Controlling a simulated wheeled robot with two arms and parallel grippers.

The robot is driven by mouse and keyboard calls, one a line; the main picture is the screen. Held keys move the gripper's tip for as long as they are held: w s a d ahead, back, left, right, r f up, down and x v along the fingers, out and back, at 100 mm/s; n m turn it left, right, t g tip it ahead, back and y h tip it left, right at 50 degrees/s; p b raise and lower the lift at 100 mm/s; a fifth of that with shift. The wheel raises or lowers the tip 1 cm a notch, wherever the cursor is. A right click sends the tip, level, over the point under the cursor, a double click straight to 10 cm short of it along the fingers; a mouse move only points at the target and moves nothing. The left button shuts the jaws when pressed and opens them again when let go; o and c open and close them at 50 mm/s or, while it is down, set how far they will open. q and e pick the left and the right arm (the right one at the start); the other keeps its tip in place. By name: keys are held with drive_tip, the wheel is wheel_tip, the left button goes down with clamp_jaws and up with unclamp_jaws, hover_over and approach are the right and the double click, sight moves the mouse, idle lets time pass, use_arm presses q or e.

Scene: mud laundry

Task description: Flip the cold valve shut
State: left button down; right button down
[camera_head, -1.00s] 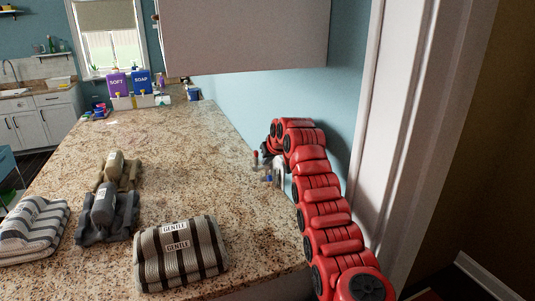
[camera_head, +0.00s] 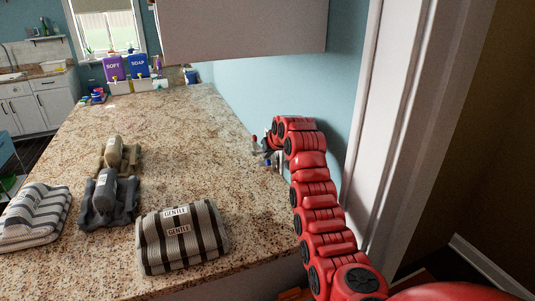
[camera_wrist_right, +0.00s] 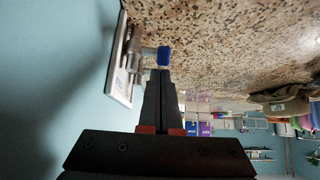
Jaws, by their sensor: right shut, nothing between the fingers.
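The cold valve has a small blue handle (camera_head: 268,162) on a metal fitting against the wall, at the back edge of the counter. A red handle (camera_head: 255,139) shows beside it in the head view. In the right wrist view the blue handle (camera_wrist_right: 164,56) sits just past the fingertips on a silver pipe (camera_wrist_right: 136,50) that comes from a pale wall plate (camera_wrist_right: 121,75). My right gripper (camera_wrist_right: 161,76) is shut and empty, its tips close to the blue handle; contact cannot be told. In the head view my right arm partly hides the fitting. My left gripper is not in view.
A cabinet (camera_head: 245,25) hangs above. Soap and softener dispensers (camera_head: 137,67) stand at the far end.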

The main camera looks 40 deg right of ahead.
drive_tip(key=shift+f+b, duration=0.3)
drive_tip(key=shift+b, duration=0.2)
drive_tip(key=shift+s+a+t+b, duration=0.1)
drive_tip(key=shift+s+t+b, duration=0.25)
drive_tip(key=shift+b, duration=0.35)
drive_tip(key=shift+s+f+t+b, duration=0.15)
drive_tip(key=shift+f+t+b, duration=0.3)
drive_tip(key=shift+b, duration=0.7)
drive_tip(key=t+b, duration=0.1)
drive_tip(key=b, duration=0.1)
drive_tip(key=s+f+t+b, duration=0.1)
drive_tip(key=b, duration=0.2)
drive_tip(key=f+t+h+b, duration=0.1)
drive_tip(key=b, duration=0.2)
drive_tip(key=shift+s+a+f+t, duration=0.15)
drive_tip(key=shift+s+a+t, duration=0.1)
drive_tip(key=shift+s+t, duration=0.15)
drive_tip(key=shift+s+f+t+h+b, duration=0.15)
drive_tip(key=shift+t+h+b, duration=0.25)
drive_tip(key=shift+t+b, duration=0.5)
